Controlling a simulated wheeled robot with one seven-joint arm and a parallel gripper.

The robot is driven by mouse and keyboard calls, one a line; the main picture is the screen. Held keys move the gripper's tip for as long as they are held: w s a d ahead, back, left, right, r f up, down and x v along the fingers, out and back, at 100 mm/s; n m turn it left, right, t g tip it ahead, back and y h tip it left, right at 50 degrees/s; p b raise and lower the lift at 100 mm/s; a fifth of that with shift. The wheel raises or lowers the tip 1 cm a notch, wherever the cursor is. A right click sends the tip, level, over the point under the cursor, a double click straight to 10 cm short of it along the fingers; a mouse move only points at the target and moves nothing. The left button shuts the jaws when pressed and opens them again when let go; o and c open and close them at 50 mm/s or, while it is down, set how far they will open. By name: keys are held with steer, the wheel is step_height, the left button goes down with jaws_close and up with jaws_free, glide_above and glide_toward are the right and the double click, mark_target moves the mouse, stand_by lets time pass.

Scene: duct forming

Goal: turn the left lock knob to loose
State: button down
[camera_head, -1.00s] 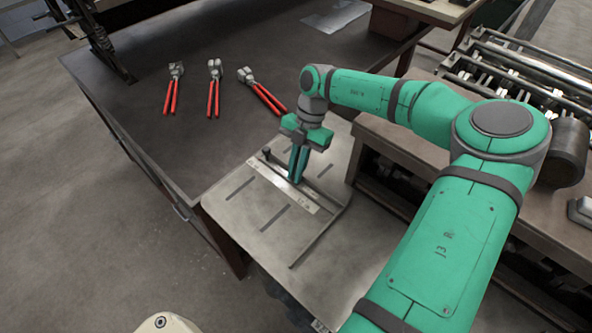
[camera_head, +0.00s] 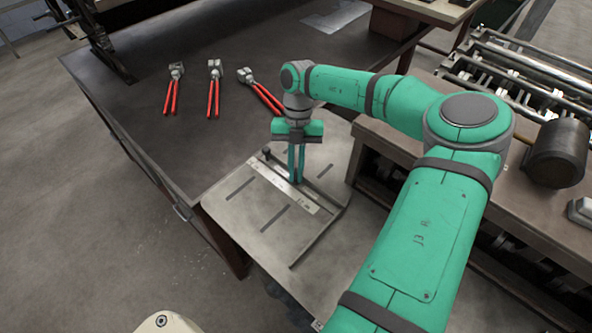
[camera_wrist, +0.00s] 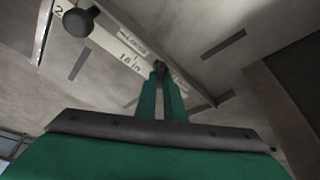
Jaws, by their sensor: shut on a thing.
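A flat metal plate (camera_head: 240,222) carries a pale marked scale strip (camera_head: 284,188) and a bar across it. My gripper (camera_head: 296,178) points down at the bar, its green fingers close together. In the wrist view my gripper (camera_wrist: 160,72) is shut on a small dark piece at the bar, apparently the left lock knob, mostly hidden by the fingertips. Small lettering on the strip (camera_wrist: 128,54) lies beside the fingertips; I cannot read all of it. A black ball knob (camera_wrist: 78,22) stands apart, upper left; it also shows in the head view (camera_head: 267,152).
Several red-handled tools (camera_head: 213,95) lie on the dark bench (camera_head: 140,75) behind the plate. A machine with metal rollers (camera_head: 515,80) stands on the right. The plate's front left area is clear.

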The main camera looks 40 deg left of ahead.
steer(key=shift+w+d+f, duration=0.1)
steer(key=shift+f, duration=0.15)
steer(key=c, duration=1.9)
jaws_free()
steer(key=shift+o, duration=0.2)
